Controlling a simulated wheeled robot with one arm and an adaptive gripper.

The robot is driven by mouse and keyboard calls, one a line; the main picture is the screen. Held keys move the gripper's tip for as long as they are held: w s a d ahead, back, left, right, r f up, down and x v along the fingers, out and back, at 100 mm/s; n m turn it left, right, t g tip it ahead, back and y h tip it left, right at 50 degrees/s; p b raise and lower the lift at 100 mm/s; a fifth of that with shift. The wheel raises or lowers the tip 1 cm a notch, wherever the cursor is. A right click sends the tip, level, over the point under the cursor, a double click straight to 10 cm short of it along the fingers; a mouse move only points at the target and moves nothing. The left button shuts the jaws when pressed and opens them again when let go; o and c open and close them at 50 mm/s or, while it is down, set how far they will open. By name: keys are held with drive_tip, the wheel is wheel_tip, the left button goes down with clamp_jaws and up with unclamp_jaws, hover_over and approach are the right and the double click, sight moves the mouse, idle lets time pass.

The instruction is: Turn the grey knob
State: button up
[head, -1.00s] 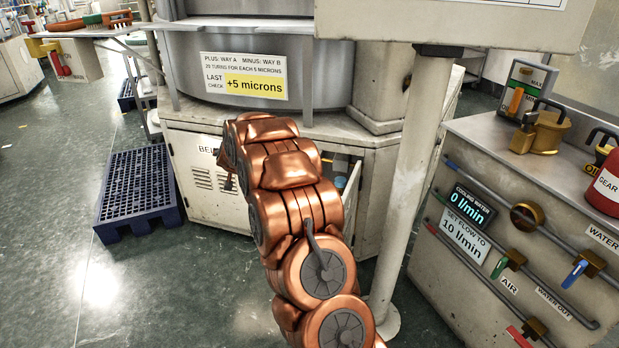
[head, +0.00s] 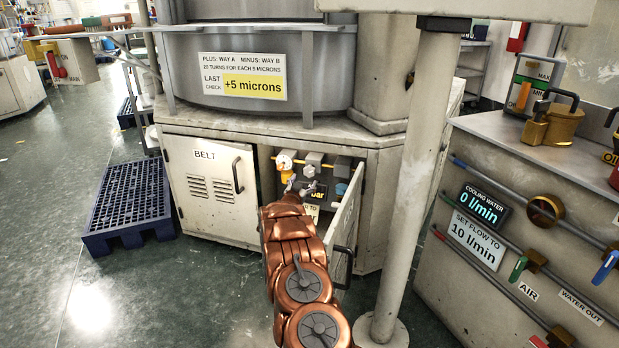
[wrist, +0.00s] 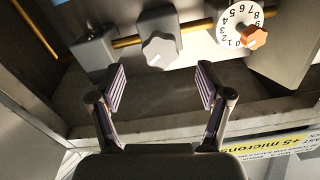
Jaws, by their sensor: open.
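The grey knob (wrist: 160,50) is a light grey lobed knob with a pale mark, on a dark grey block in the wrist view. In the head view it is a small grey shape (head: 309,171) inside the open cabinet, to the right of a white and orange dial. My gripper (wrist: 161,86) is open and empty. Its two fingers point at the knob, one on each side of its line. The knob is just beyond the fingertips, apart from them. In the head view my gripper (head: 297,187) reaches into the cabinet opening, partly hidden by my arm.
A numbered white dial with an orange knob (wrist: 254,38) sits beside the grey knob on a yellow pipe (wrist: 196,25). The open cabinet door (head: 345,232) stands right of my arm. A post (head: 415,170) stands farther right. A blue pallet (head: 128,198) lies on the left floor.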

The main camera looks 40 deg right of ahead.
sight(309, 174)
drive_tip(key=shift+b+x, duration=0.35)
drive_tip(key=shift+x, duration=1)
drive_tip(key=shift+b+x, duration=0.55)
drive_tip(key=shift+x, duration=1.2)
drive_tip(key=shift+w+d+b, duration=0.3)
drive_tip(key=shift+d, duration=0.25)
drive_tip(key=shift+w, duration=0.1)
drive_tip(key=c, duration=1.2)
